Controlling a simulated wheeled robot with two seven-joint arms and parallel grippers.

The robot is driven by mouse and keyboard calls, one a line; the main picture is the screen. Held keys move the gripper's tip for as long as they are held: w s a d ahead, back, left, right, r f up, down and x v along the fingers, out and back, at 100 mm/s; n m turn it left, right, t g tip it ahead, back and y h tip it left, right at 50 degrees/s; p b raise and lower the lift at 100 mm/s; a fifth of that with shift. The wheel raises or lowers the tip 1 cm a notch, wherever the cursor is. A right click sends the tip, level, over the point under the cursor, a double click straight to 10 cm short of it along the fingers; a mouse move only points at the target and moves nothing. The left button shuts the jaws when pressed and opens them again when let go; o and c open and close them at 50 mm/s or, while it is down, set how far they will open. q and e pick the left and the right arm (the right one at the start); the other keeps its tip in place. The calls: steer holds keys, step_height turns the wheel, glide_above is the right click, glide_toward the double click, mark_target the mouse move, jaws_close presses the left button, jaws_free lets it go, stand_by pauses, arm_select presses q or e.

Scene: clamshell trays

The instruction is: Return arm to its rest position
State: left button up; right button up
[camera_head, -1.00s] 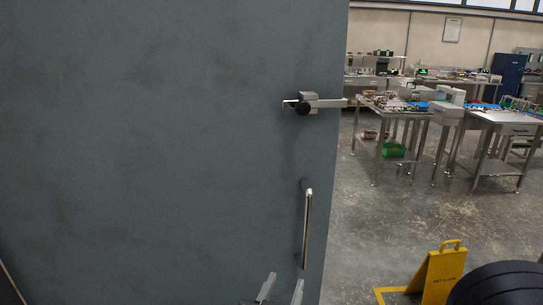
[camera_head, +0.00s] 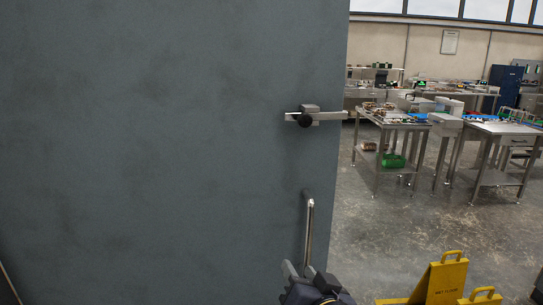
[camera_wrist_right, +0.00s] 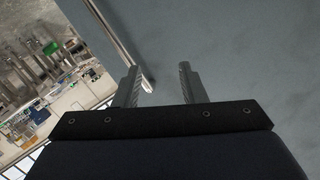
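My right gripper (camera_head: 298,269) is low in the head view, in front of a large grey door panel, by the lower end of a vertical metal bar handle (camera_head: 308,228). In the right wrist view my right gripper (camera_wrist_right: 159,70) shows two fingers spread apart. The rounded end of a pale bar (camera_wrist_right: 147,84), which looks like the handle, appears between the fingers, nearer the left one. I cannot tell whether the fingers touch it. My left gripper is not in view.
The grey door (camera_head: 160,150) fills the left and middle. A lever latch (camera_head: 318,117) sits above the handle. Yellow floor signs (camera_head: 440,280) stand at the lower right. Metal worktables (camera_head: 390,125) stand farther back. Open concrete floor (camera_head: 400,220) lies between.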

steer(key=s+d+f+g, duration=0.4)
steer(key=s+d, duration=0.3)
steer(key=s, duration=0.3)
steer(key=s+d+f+g, duration=0.5)
steer(key=s+d+f, duration=0.2)
steer(key=s, duration=0.3)
steer(key=shift+s+d+f+n+g, duration=0.15)
steer(key=shift+s+d+n+g, duration=0.15)
steer(key=shift+d, duration=0.3)
